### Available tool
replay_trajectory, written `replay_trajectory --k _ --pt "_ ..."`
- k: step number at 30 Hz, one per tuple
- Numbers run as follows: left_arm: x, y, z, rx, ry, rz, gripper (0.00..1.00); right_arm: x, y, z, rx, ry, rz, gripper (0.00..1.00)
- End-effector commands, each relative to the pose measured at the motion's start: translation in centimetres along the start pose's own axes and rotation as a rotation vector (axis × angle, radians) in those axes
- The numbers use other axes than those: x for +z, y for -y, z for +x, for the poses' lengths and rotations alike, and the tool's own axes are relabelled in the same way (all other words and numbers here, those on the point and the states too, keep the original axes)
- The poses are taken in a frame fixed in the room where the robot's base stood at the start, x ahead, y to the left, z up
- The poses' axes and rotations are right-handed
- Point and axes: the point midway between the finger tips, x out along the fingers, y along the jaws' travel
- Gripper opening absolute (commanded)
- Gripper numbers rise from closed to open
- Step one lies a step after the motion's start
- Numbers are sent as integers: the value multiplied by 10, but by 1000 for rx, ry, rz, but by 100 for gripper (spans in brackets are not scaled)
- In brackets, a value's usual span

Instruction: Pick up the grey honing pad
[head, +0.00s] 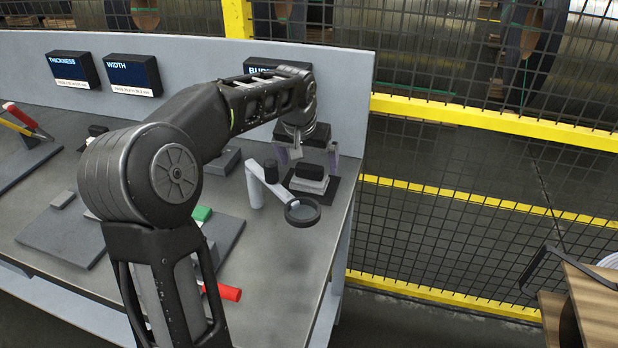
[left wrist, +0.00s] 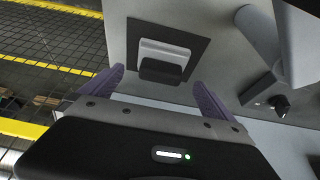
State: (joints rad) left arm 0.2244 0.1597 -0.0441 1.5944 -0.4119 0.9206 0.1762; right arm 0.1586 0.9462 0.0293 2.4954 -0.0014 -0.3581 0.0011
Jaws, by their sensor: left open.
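The grey honing pad (head: 308,185) appears to be the light grey slab with a black block on top, lying on a dark square mat (head: 327,197) near the right end of the bench. The pad also shows in the left wrist view (left wrist: 165,52), above the middle between my fingers. My left gripper (head: 307,160) is open, with its purple-grey fingers on either side above and behind the pad. I see no clear contact between fingers and pad. In the left wrist view the gripper (left wrist: 158,80) holds nothing. My right gripper is out of view.
A grey stand with a round magnifier (head: 302,212) is close in front of the pad. A backboard with signs (head: 131,75) rises behind. Yellow-railed mesh fencing (head: 450,115) stands right of the bench (head: 275,265).

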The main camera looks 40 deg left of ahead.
Motion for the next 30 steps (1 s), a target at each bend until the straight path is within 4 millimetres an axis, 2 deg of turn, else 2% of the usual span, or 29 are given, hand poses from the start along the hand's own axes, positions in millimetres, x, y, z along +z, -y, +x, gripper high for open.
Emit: replay_trajectory --k 3,13,22,30 --pt "0 0 7 0 -1 -1 100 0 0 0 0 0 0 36" --pt "0 0 11 0 1 0 100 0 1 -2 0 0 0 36" --pt "0 1 51 0 2 0 100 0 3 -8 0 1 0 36" --pt "0 1 59 0 -2 0 100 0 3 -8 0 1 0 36"
